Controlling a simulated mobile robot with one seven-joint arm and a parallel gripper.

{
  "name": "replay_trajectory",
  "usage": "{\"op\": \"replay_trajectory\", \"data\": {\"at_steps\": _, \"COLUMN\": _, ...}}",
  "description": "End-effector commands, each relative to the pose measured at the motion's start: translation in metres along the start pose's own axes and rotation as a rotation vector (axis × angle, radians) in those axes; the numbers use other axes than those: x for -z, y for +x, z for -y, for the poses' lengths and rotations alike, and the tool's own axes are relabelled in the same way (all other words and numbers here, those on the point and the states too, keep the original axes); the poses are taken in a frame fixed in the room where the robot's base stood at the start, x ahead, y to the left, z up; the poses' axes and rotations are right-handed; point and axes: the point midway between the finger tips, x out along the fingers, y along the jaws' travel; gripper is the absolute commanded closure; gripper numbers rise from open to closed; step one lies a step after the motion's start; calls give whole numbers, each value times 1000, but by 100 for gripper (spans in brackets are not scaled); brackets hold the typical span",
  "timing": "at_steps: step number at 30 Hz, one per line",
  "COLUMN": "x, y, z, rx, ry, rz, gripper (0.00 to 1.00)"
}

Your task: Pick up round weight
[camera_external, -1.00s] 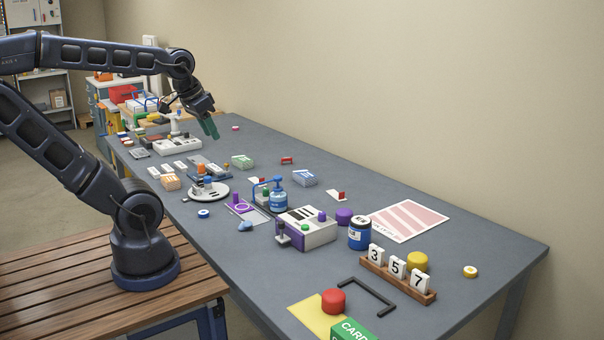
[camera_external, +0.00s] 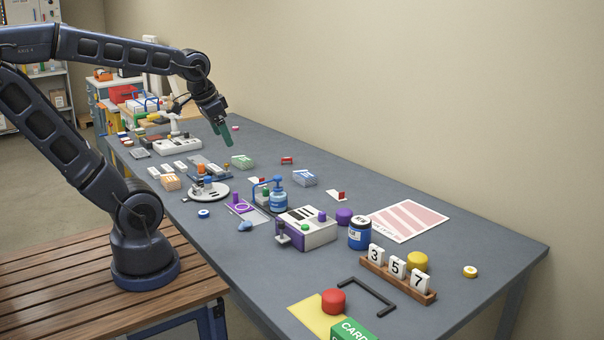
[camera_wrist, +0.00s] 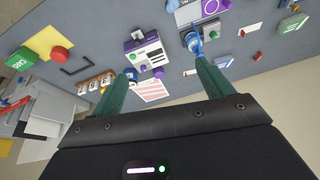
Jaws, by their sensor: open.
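Several plain round pieces could be the round weight, and I cannot tell which one is: a red cylinder (camera_external: 333,301) on a yellow sheet, a yellow cylinder (camera_external: 417,261) behind the number blocks, and a purple cylinder (camera_external: 344,216) beside the blue jar. The red one (camera_wrist: 60,53) and the purple one (camera_wrist: 158,72) also show in the wrist view. My gripper (camera_external: 225,135) is open and empty, held above the far half of the table with its green fingers pointing down. In the wrist view the fingers (camera_wrist: 161,68) are spread apart with nothing held.
The right end is mostly clear.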

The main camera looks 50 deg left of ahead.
Motion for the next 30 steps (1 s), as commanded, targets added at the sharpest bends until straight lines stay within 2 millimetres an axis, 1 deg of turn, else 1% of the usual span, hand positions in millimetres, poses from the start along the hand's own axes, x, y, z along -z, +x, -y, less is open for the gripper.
{"op": "replay_trajectory", "data": {"at_steps": 1, "x": 9, "y": 9, "z": -7, "rx": 4, "ry": 51, "rz": 18, "gripper": 21}}
{"op": "replay_trajectory", "data": {"at_steps": 6, "x": 35, "y": 37, "z": -31, "rx": 6, "ry": 240, "rz": 62, "gripper": 21}}
{"op": "replay_trajectory", "data": {"at_steps": 11, "x": 55, "y": 67, "z": -57, "rx": -11, "ry": 415, "rz": 99, "gripper": 21}}
{"op": "replay_trajectory", "data": {"at_steps": 15, "x": 69, "y": 94, "z": -82, "rx": -41, "ry": 569, "rz": 126, "gripper": 21}}
{"op": "replay_trajectory", "data": {"at_steps": 22, "x": 84, "y": 139, "z": -128, "rx": -119, "ry": 815, "rz": 156, "gripper": 21}}
{"op": "replay_trajectory", "data": {"at_steps": 30, "x": 88, "y": 188, "z": -188, "rx": -250, "ry": 1089, "rz": 158, "gripper": 21}}
